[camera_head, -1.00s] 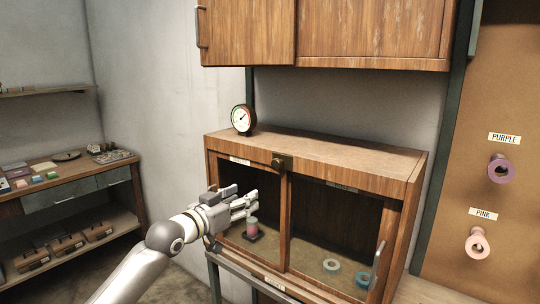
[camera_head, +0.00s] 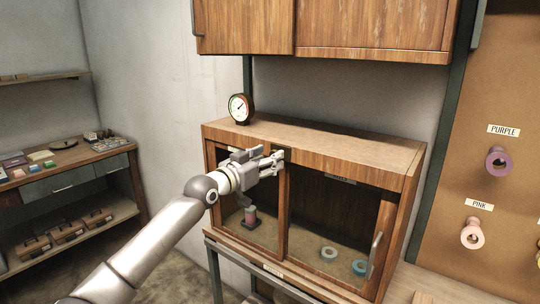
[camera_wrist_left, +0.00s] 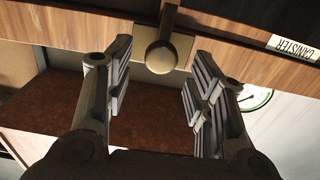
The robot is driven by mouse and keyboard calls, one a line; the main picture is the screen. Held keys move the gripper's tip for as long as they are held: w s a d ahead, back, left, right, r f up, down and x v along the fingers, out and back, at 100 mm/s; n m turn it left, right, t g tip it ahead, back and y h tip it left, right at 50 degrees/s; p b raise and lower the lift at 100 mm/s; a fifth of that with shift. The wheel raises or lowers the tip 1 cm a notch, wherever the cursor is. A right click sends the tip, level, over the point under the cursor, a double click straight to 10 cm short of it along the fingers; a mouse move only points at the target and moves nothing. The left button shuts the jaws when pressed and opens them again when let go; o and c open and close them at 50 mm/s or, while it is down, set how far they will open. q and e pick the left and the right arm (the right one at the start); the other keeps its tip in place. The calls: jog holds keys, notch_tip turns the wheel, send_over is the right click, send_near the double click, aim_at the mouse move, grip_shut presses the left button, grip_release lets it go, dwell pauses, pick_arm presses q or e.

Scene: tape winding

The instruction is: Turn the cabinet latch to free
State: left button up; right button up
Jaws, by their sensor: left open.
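The cabinet (camera_head: 330,145) is a wooden case with two dark front openings. Its latch is a brass plate with a round knob, at the top centre of the front; in the left wrist view the latch knob (camera_wrist_left: 161,57) sits between and just beyond the fingertips. My left gripper (camera_head: 277,160) is open in front of the latch and largely covers it in the head view. In the left wrist view its two fingers (camera_wrist_left: 155,80) stand apart on either side of the knob, with no clear contact. My right gripper is not in view.
A dial gauge (camera_head: 240,108) stands on the cabinet top at left. Inside are a pink-green spool (camera_head: 250,216) and two tape rings (camera_head: 329,253). A door handle (camera_head: 376,250) juts out at right. Upper cabinets (camera_head: 375,25) hang above.

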pick_arm(q)
jog(key=shift+x, duration=0.85)
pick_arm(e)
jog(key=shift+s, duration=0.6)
pick_arm(q)
jog(key=c, duration=1)
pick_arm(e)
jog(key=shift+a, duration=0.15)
pick_arm(q)
jog(key=shift+f+n, duration=0.1)
jog(key=shift+n, duration=0.2)
jog(key=shift+w+a+f+n+p, duration=0.1)
jog(key=shift+n+p, duration=1.65)
jog(key=shift+n, duration=2.55)
jog(key=shift+a+n+p, duration=0.1)
jog(key=shift+n+p, duration=1.65)
jog(key=shift+n, duration=2.55)
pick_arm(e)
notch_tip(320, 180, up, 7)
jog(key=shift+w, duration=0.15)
